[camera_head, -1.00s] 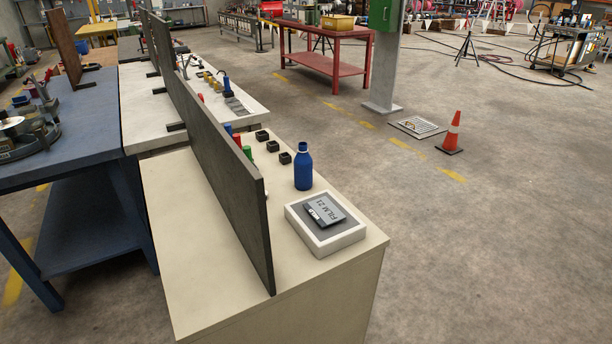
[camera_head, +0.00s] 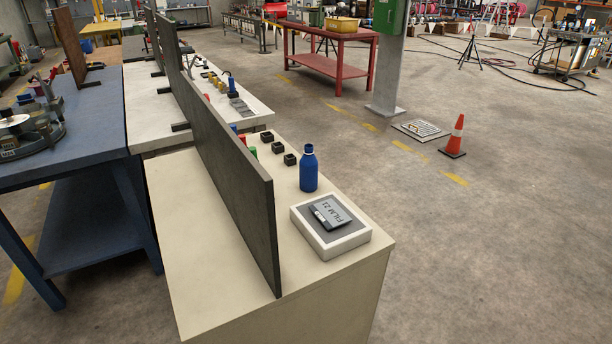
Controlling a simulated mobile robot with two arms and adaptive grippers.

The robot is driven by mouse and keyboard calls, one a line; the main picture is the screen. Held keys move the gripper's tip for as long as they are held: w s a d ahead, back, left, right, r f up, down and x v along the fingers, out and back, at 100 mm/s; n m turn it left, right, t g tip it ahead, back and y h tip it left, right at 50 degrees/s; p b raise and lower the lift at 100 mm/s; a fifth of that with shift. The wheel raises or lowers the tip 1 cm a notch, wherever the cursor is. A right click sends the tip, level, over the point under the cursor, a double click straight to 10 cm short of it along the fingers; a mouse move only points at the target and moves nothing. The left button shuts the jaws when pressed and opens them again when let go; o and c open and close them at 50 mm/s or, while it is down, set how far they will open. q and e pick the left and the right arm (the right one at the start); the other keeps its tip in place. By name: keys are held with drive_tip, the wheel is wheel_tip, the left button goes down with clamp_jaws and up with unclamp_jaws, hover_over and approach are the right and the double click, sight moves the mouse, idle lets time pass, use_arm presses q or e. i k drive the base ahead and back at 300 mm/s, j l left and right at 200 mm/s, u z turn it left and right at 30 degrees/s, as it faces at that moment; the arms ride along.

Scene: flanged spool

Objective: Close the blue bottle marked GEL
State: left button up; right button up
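A blue bottle (camera_head: 309,172) stands upright on the beige cabinet top (camera_head: 195,225), right of the dark upright panel. Its narrow neck has a pale band near the top. I cannot read a GEL mark on it, and it is too small to tell whether a cap is on. Several small black blocks (camera_head: 277,147) stand in a row to its left and behind it. Neither of my grippers shows in this view.
A white-framed box (camera_head: 330,243) with a grey top and a "FILM 21" label lies in front of the bottle. The dark panel (camera_head: 225,165) divides the top. Red and green items (camera_head: 253,152) are partly hidden behind it. Open floor lies right, with an orange cone (camera_head: 455,137).

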sight(308, 163)
drive_tip(key=l+u, duration=0.25)
drive_tip(key=k+l+u, duration=0.25)
drive_tip(key=i+l+z, duration=0.25)
drive_tip(key=l+z, duration=0.2)
drive_tip(key=i+l+z, duration=0.7)
drive_tip(key=l+z, duration=0.25)
drive_tip(key=i+l+z, duration=0.1)
drive_tip(key=i+z, duration=0.35)
drive_tip(key=i+l+u, duration=0.2)
drive_tip(key=i, duration=0.3)
drive_tip(key=i+l+u, duration=0.2)
drive_tip(key=i, duration=0.25)
drive_tip(key=i+j+u, duration=0.15)
drive_tip(key=u, duration=0.35)
drive_tip(key=i+u, duration=0.7)
drive_tip(key=u, duration=0.25)
drive_tip(key=i+l+u, duration=0.15)
drive_tip(key=u, duration=0.35)
drive_tip(key=i+u, duration=0.3)
drive_tip(key=u, duration=0.15)
drive_tip(key=i+l+u, duration=0.1)
drive_tip(key=i+u, duration=0.2)
drive_tip(key=u, duration=0.2)
drive_tip(key=i+l+u, duration=0.2)
drive_tip(key=u, duration=0.25)
drive_tip(key=i, duration=0.1)
